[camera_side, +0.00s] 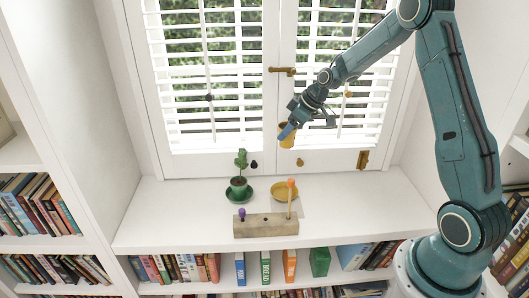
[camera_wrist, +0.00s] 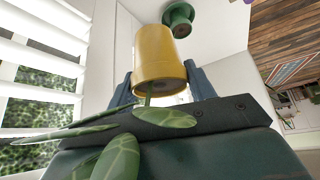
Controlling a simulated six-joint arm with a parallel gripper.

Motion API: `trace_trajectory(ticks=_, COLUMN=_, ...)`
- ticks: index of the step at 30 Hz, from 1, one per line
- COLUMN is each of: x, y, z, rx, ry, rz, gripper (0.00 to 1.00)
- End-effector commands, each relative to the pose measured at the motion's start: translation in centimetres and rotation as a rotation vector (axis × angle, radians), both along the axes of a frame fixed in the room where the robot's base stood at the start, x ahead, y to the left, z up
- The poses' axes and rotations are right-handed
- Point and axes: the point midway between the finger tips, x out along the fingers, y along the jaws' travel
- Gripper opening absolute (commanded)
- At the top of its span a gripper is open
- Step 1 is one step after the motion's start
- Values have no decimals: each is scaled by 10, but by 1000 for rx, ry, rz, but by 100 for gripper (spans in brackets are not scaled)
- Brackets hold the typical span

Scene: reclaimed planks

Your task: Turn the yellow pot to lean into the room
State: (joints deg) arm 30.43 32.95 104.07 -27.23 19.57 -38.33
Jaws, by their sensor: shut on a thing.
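The yellow pot (camera_side: 286,141) is held in the air in front of the window shutters, above the yellow saucer (camera_side: 285,195). My gripper (camera_side: 287,131) is shut on it. In the wrist view the yellow pot (camera_wrist: 160,58) sits between the two blue-grey fingers of my gripper (camera_wrist: 160,82). Its stem and broad, veined green leaves (camera_wrist: 120,160) reach toward the camera. In the side view its leaves are hard to make out, so I cannot tell which way it leans.
A green pot (camera_side: 239,184) with a small plant stands on a green saucer at left; it shows in the wrist view (camera_wrist: 180,17). A wooden block (camera_side: 265,226) holding purple-topped and orange-topped sticks lies in front. Shutters (camera_side: 215,90) stand close behind. Books fill the shelves below.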

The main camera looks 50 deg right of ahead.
Motion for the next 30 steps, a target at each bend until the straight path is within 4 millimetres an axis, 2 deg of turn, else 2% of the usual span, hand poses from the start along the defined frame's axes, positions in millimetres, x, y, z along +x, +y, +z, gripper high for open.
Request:
trace_trajectory(ticks=15, x=0, y=0, z=17, rx=-1, ry=-2, rz=-1, gripper=18)
trace_trajectory(ticks=25, x=0, y=0, z=17, rx=0, ry=-2, rz=-1, gripper=18)
trace_trajectory(ticks=30, x=2, y=0, z=8, rx=6, ry=1, rz=-19, gripper=18)
